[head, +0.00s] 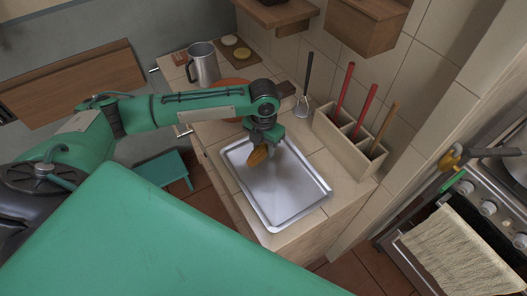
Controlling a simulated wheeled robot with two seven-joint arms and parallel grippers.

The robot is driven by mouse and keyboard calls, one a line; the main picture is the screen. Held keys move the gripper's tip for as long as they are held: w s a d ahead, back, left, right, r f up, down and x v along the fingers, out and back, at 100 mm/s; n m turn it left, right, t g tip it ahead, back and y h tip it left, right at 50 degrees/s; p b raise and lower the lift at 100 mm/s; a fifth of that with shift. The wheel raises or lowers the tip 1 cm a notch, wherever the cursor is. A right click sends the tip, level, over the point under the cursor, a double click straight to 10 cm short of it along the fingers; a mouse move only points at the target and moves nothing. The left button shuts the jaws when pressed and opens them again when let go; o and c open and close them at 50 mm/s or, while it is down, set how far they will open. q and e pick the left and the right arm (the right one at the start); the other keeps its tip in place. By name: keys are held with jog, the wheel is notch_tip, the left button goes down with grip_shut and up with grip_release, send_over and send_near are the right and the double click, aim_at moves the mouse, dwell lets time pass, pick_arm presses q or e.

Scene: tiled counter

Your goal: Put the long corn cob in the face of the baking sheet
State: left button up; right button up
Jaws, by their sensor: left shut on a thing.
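My left gripper (264,146) comes in from the left and points down over the upper left part of the baking sheet. It is shut on the yellow-orange corn cob (257,156), which hangs below its fingers. I cannot tell whether the cob touches the sheet. The silver baking sheet (290,193) is a flat rimmed tray lying on the tiled counter, and the rest of its surface is bare. My right gripper is not in view.
A wooden utensil box (347,147) with red and tan handles stands right of the sheet. A metal jug (204,64) and an orange plate (228,87) are behind my arm. The stove (480,200) is far right. The counter's front edge runs close to the sheet.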

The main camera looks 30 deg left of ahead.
aim_at(264, 154)
pick_arm(q)
notch_tip(264, 154, down, 4)
jog(key=shift+r+p, duration=0.25)
jog(key=shift+p, duration=0.05)
jog(key=shift+f, duration=0.1)
jog(key=shift+f, duration=0.1)
jog(key=o, duration=1)
jog(key=shift+o, duration=0.2)
notch_tip(264, 154, up, 12)
jog(key=b, duration=0.2)
jog(key=shift+b, duration=0.3)
